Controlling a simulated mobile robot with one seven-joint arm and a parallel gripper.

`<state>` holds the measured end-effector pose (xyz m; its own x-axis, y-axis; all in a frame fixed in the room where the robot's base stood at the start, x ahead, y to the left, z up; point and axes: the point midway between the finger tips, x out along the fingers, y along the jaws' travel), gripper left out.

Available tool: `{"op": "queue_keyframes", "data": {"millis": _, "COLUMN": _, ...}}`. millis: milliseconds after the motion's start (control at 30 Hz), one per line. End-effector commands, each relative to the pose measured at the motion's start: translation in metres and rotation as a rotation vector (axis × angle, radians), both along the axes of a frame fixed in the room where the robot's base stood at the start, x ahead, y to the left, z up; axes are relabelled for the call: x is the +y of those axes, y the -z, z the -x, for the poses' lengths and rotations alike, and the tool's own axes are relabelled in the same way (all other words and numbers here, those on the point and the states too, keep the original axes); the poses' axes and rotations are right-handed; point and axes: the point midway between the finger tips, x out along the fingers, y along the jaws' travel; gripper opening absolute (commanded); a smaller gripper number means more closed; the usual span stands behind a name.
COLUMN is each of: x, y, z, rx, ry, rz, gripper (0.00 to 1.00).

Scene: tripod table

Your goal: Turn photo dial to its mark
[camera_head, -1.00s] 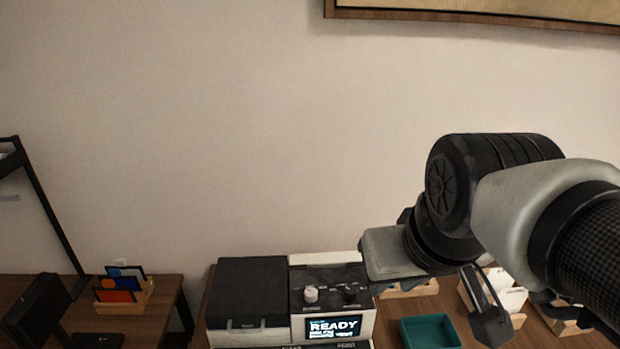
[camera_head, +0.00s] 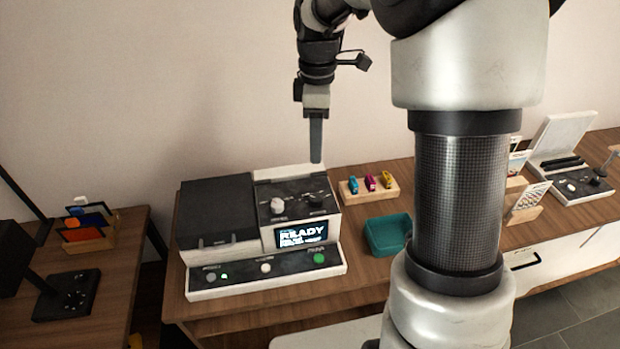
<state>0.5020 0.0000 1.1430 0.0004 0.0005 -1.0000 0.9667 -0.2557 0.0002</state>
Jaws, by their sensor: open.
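A black and white photo machine (camera_head: 222,259) stands on the wooden table, its screen (camera_head: 300,234) reading READY. Its upper right panel has a white knob (camera_head: 277,205) at the left and a black knob (camera_head: 315,198) at the right. I cannot read the small labels or marks, so I cannot tell which knob is the photo dial. My gripper (camera_head: 316,155) points straight down above the black knob, apart from it. It is open and empty, seen edge-on, with one finger hiding the other.
A teal bin (camera_head: 388,235) and a wooden holder (camera_head: 368,187) with colored items stand right of the machine. A card stand (camera_head: 526,203) and another device (camera_head: 572,180) are farther right. My arm hides part of the table. A side table (camera_head: 110,262) is at left.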

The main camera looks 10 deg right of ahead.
Motion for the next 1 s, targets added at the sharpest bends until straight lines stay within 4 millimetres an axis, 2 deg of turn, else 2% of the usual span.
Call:
{"op": "queue_keyframes", "data": {"millis": 600, "x": 0.0, "y": 0.129, "z": 0.002, "rx": 0.005, "ry": 0.002, "rz": 0.001, "gripper": 0.44}}
{"op": "queue_keyframes", "data": {"millis": 800, "x": 0.0, "y": 0.154, "z": 0.002, "rx": 0.002, "ry": 0.003, "rz": 0.0, "gripper": 0.44}}
{"op": "queue_keyframes", "data": {"millis": 1000, "x": 0.0, "y": 0.163, "z": 0.001, "rx": 0.0, "ry": 0.003, "rz": 0.001, "gripper": 0.44}}
